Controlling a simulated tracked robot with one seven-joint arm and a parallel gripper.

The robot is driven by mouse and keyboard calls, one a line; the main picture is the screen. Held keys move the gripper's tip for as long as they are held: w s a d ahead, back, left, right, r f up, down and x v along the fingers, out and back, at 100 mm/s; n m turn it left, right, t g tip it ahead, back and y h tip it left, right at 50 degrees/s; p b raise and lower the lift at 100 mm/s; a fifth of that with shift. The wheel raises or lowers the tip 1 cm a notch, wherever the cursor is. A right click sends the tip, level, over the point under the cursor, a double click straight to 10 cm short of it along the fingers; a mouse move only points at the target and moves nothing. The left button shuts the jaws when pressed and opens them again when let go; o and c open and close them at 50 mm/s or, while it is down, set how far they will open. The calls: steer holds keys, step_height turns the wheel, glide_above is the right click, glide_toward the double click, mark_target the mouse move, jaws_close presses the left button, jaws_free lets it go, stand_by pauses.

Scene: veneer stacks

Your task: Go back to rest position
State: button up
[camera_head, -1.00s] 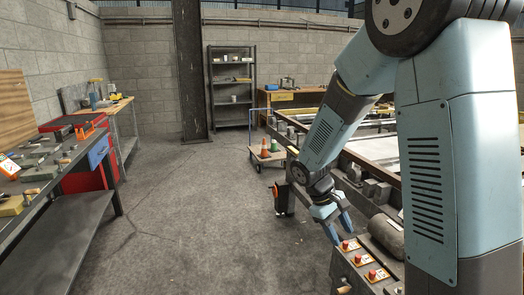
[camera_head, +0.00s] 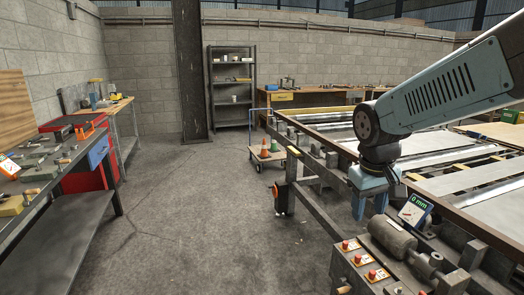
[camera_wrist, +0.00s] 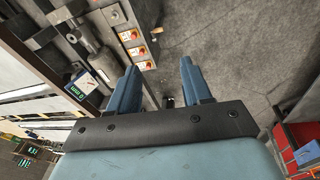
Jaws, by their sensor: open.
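My gripper (camera_head: 370,205) hangs at the right of the head view, pointing down beside the display that reads 0 mm (camera_head: 415,209). In the wrist view my gripper (camera_wrist: 158,82) shows two blue fingers standing well apart with nothing between them. The red push buttons on orange plates (camera_head: 360,260) sit on the machine's front below my gripper. They also show in the wrist view (camera_wrist: 134,50), just beyond the left finger. My gripper touches none of them as far as I can see.
The long machine bed (camera_head: 440,160) with flat sheets fills the right side. A workbench with tools (camera_head: 70,215) stands at the left. A cart with small cones (camera_head: 266,156) and a shelf (camera_head: 231,85) stand farther back. The concrete floor (camera_head: 190,220) between is clear.

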steer(key=s+r+m+t+y, duration=0.1)
steer(key=s+r+m+t, duration=0.1)
steer(key=s+r, duration=0.4)
steer(key=shift+s+a+r+t, duration=0.2)
steer(key=shift+s+t, duration=0.6)
steer(key=shift+s, duration=0.5)
steer(key=shift+c, duration=0.5)
steer(key=shift+d, duration=0.15)
